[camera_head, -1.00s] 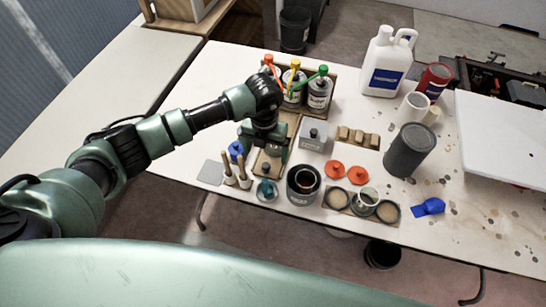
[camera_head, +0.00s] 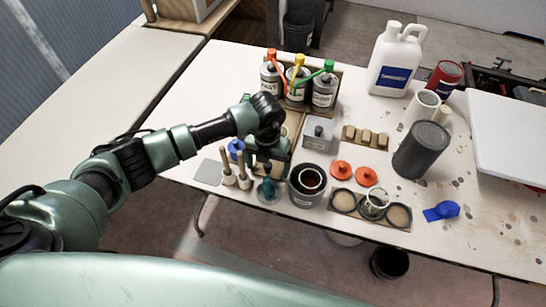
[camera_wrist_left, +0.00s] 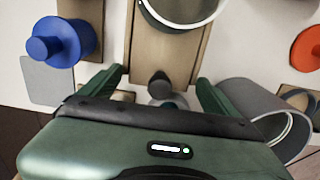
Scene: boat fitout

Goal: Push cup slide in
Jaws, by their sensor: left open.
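My left gripper (camera_head: 268,160) is open above the near end of a wooden slide board (camera_head: 292,122), between the blue part and the dark can. In the left wrist view the board (camera_wrist_left: 170,52) runs away from the gripper (camera_wrist_left: 162,92). A cup with a pale rim (camera_wrist_left: 178,29) stands on its far part, cut off by the picture's top edge. A dark rounded knob (camera_wrist_left: 160,82) shows at the board's near end, between the open fingers; I cannot tell whether they touch it. My arm hides the cup in the head view. My right gripper is out of view.
A dark can (camera_head: 307,184) stands close to the right of the gripper. Wooden-handled tools (camera_head: 234,172) and a blue part (camera_head: 236,148) are on the left. Capped bottles (camera_head: 298,85) stand behind. Orange lids (camera_head: 354,173) and a pad tray (camera_head: 376,212) lie to the right.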

